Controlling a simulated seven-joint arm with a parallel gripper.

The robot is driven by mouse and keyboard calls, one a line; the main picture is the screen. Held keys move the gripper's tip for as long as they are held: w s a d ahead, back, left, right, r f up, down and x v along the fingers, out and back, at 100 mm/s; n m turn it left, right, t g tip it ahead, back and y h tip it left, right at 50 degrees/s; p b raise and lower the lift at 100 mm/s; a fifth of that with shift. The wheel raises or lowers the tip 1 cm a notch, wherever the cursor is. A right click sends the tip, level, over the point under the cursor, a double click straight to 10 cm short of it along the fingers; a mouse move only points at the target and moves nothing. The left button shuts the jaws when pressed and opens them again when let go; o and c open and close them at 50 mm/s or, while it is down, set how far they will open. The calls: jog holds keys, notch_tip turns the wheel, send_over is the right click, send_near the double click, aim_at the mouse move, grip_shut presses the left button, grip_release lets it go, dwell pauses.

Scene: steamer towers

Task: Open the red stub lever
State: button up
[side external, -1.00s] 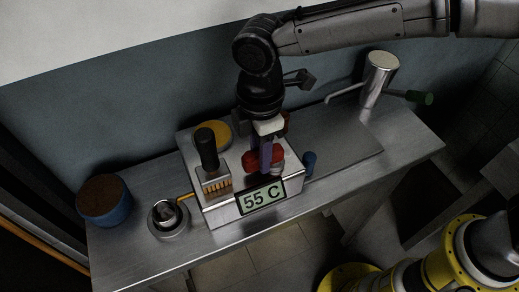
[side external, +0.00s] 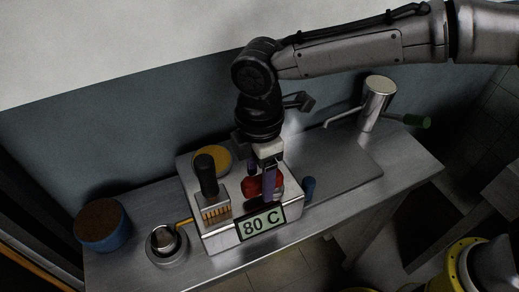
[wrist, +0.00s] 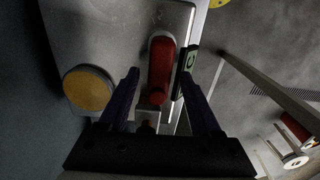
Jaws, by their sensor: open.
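The red stub lever (side external: 249,188) is on the steel box, just above its display, partly hidden by my gripper in the side view. In the wrist view the red lever (wrist: 161,62) runs up and down the picture with a rounded near end. My gripper (side external: 268,197) points down over it with purple fingers. In the wrist view my gripper (wrist: 160,75) is open, one finger on each side of the lever, with visible gaps. I cannot tell whether a finger touches it. The display (side external: 262,223) reads 80 C.
A black-handled part (side external: 206,177) stands left of the lever, with a yellow round pad (side external: 212,158) behind. A blue stub (side external: 309,187) is at right.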

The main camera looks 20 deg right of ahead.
aim_at(257, 179)
notch_tip(257, 179, up, 13)
dwell(0.3)
jog(key=s+d+f+m+t+y, duration=0.1)
jog(key=s+d+m, duration=0.2)
jog(key=d+m, duration=0.5)
jog(key=s+d+f+m+t, duration=0.1)
jog(key=s+d+m, duration=0.15)
jog(key=d, duration=0.95)
jog(key=s+d+f+m+t+h, duration=0.1)
jog(key=s+d+f+m+t, duration=0.1)
jog(key=s+d+m, duration=0.5)
jog(key=s+d+t, duration=0.1)
jog(key=s+d, duration=0.3)
jog(key=d, duration=0.3)
jog(key=shift+s+d+f+m+t, duration=0.25)
jog(key=shift+d+f+m+t, duration=0.05)
jog(key=shift+d+m, duration=0.05)
